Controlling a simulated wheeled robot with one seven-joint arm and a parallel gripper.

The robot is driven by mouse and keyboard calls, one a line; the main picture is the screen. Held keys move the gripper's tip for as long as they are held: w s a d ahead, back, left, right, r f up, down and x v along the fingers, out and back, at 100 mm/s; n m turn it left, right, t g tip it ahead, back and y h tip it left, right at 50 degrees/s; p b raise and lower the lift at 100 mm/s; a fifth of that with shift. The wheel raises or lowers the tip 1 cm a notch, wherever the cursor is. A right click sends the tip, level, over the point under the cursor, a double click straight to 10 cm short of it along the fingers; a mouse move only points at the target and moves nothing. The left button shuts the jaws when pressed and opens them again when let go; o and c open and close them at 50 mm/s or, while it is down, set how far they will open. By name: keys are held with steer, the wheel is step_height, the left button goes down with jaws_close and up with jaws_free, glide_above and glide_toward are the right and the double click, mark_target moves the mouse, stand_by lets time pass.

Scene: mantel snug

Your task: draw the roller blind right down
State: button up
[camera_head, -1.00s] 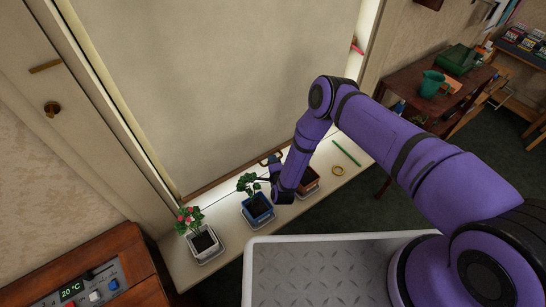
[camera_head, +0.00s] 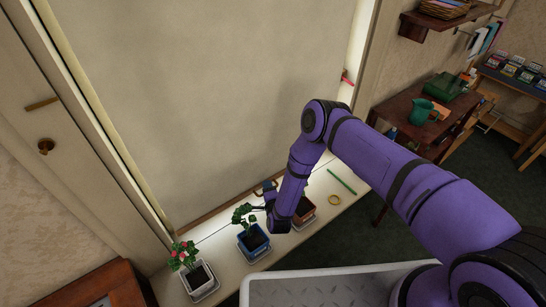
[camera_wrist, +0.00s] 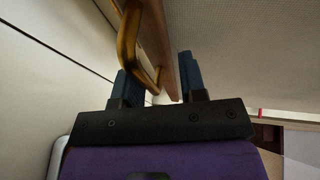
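The pale roller blind (camera_head: 220,100) hangs over the window, its wooden bottom bar (camera_head: 215,215) low down, just above the white sill (camera_head: 235,268). A strip of light shows below the bar. A brass handle (camera_wrist: 130,40) is fixed to the wooden bar, which also shows in the wrist view (camera_wrist: 158,45). My gripper (camera_wrist: 163,85) is open at the bar, with blue-grey fingers apart. The handle's near end and the bar lie in the gap between the fingers. In the head view my gripper (camera_head: 268,190) partly covers the handle.
A flowering pot plant (camera_head: 188,262), a blue-potted plant (camera_head: 252,240) and a brown pot (camera_head: 304,212) stand on the sill close to my arm. A brass ring (camera_head: 335,199) and a green stick (camera_head: 342,181) lie to the right. A desk (camera_head: 415,115) stands further right.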

mark_target(260, 135)
step_height(260, 135, up, 12)
steer(key=shift+f, duration=0.1)
steer(key=shift+s+d+r+n+g+y, duration=1.55)
steer(key=shift+s+d+y, duration=1.5)
steer(key=shift+s, duration=1.3)
steer(key=shift+n+t, duration=0.25)
steer(key=x, duration=1.1)
steer(key=shift+d+f, duration=0.1)
steer(key=shift+f, duration=0.3)
step_height(260, 135, up, 15)
steer(key=shift+s, duration=0.1)
steer(key=shift+v, duration=1.95)
steer(key=shift+s+d+f, duration=0.1)
steer(key=shift+f, duration=0.1)
